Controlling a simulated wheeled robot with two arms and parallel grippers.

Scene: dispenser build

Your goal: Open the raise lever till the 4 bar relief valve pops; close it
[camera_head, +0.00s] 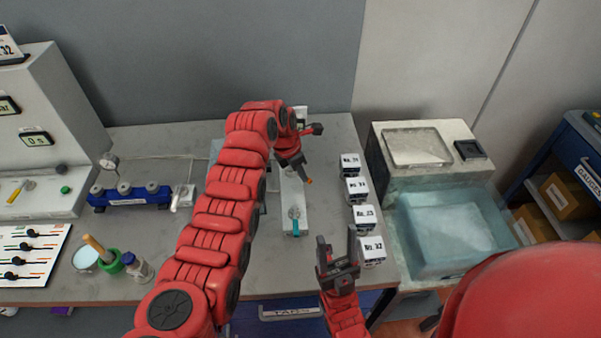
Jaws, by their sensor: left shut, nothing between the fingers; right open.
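My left gripper (308,181) is shut and empty, pointing down above the back part of a narrow white block on the bench. A small fitting with a teal handle (285,233) sits on the near end of this white block (303,225), apart from the gripper. My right gripper (338,252) is open and empty near the bench's front edge, beside the nearest labelled box. A yellow-handled lever (16,193) is on the white console at far left; I cannot tell which handle is the raise lever. The relief valve cannot be singled out.
A blue manifold (130,197) with a round gauge (109,163) stands left of my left arm. Several labelled boxes (372,250) line the bench's right side. A water basin (450,268) is at right.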

